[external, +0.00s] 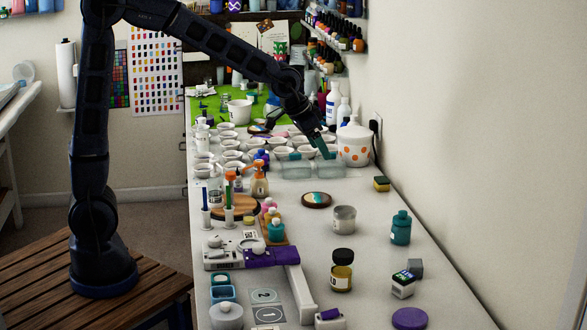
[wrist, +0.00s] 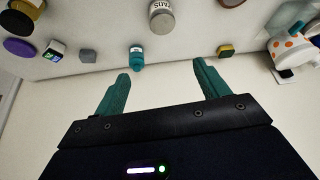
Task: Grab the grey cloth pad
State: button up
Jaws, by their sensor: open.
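A small grey block-like piece (external: 415,268), which looks like the grey cloth pad, sits on the white bench at the right, just behind a white box with a dark screen. It also shows in the wrist view (wrist: 88,56), left of the teal bottle. My gripper (external: 323,152) is at the far part of the bench, well away from the grey pad, above the clear glass jars and near the white pot with orange dots. In the wrist view my gripper (wrist: 161,70) has its two teal fingers spread apart with nothing between them.
Around the pad stand the white box (external: 403,285), a teal bottle (external: 401,228), an amber jar with a black lid (external: 342,270) and a purple disc (external: 409,318). A grey tin (external: 344,219) and a yellow sponge (external: 382,184) are farther back. The wall rises along the bench's right edge.

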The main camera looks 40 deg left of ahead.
jog(key=s+d+f+m, duration=0.1)
jog(key=d+f, duration=0.3)
jog(key=d, duration=0.4)
jog(key=d+f+m, duration=0.1)
jog(key=d+f, duration=0.2)
jog(key=d, duration=0.4)
jog(key=m+g+h, duration=0.1)
jog(key=m+h, duration=0.1)
send_near(416, 263)
jog(key=shift+a+x, duration=0.15)
jog(key=shift+x, duration=1.1)
jog(key=shift+a+x, duration=0.1)
jog(key=shift+x, duration=3.85)
jog(key=shift+d, duration=0.1)
jog(key=c, duration=1.1)
jog(key=shift+o, duration=0.2)
jog(key=shift+r, duration=0.15)
